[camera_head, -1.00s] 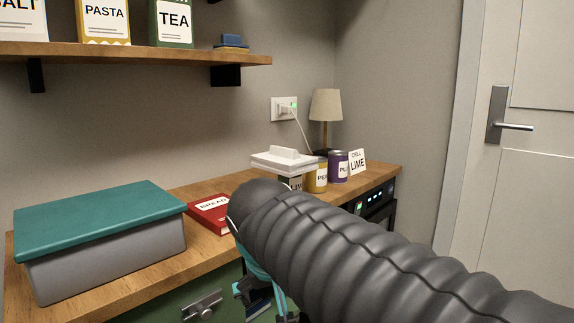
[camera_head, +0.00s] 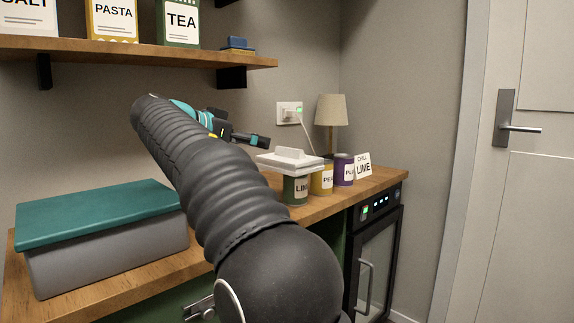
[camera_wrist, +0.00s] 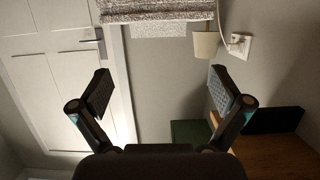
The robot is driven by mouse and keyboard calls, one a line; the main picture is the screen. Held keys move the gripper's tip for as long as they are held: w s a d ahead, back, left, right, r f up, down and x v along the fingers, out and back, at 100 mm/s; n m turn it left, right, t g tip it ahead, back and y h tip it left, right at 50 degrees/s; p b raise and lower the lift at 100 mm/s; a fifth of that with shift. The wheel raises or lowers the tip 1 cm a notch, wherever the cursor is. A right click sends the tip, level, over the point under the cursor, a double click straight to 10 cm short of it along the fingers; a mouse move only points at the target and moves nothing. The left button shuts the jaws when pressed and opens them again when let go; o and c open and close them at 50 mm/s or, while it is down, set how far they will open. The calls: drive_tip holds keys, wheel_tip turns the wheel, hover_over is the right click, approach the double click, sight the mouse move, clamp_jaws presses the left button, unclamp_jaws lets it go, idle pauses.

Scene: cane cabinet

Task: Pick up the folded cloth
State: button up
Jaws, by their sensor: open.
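No thing in view is plainly the folded cloth. A small blue-over-yellow stack (camera_head: 237,45) lies at the right end of the shelf in the head view; I cannot tell whether it is cloth. My gripper (camera_head: 262,141) is raised over the counter, below the shelf's right end, apart from the stack. In the wrist view, which is upside down, my gripper (camera_wrist: 160,88) has its fingers wide apart with nothing between them. A white slab with a block on top (camera_head: 290,160) rests over the lime jar; a speckled pale slab (camera_wrist: 158,12) at the wrist view's top looks like it.
Labelled jars (camera_head: 320,180) and a lamp (camera_head: 331,110) stand at the counter's right, by the wall outlet (camera_head: 289,113). A grey box with teal lid (camera_head: 95,215) fills the counter's left. The shelf (camera_head: 130,52) with boxes hangs above. A door (camera_head: 535,200) is at right.

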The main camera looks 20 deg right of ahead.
sight(287, 149)
drive_tip(key=x, duration=1.3)
drive_tip(key=shift+s+d+f, duration=0.1)
drive_tip(key=c, duration=0.9)
drive_tip(key=shift+c, duration=0.2)
wheel_tip(287, 149, up, 5)
drive_tip(key=shift+f+p, duration=0.1)
drive_tip(key=shift+p, duration=0.65)
drive_tip(key=s+d+r+p, duration=0.2)
drive_tip(key=s+d+r, duration=0.3)
drive_tip(key=d, duration=0.5)
wheel_tip(287, 149, up, 3)
drive_tip(key=shift+s+f, duration=0.15)
drive_tip(key=shift+s, duration=0.15)
drive_tip(key=shift+d+f, duration=0.1)
